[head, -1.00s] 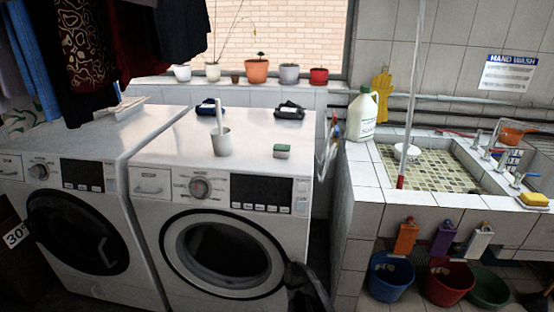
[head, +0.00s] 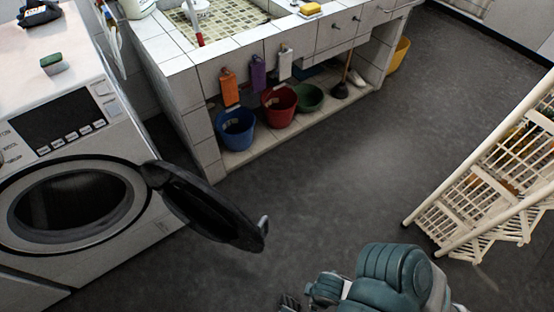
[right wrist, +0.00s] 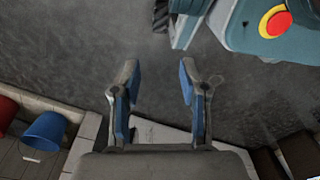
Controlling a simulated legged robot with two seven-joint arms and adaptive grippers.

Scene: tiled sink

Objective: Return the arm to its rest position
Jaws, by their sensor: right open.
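My right arm (head: 392,275), with teal covers, shows at the bottom of the head view, low over the dark floor. Part of a dark gripper shows at its left end, cut off by the frame edge. In the right wrist view my right gripper (right wrist: 158,85) is open, its two blue-padded fingers apart with nothing between them. My left arm and gripper are not in view.
A washing machine (head: 140,110) stands at the left with its round door (head: 205,208) swung open. Blue (head: 236,128), red (head: 279,105) and green (head: 308,97) buckets sit under the tiled sink. A drying rack (head: 490,175) stands at the right. The middle floor is clear.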

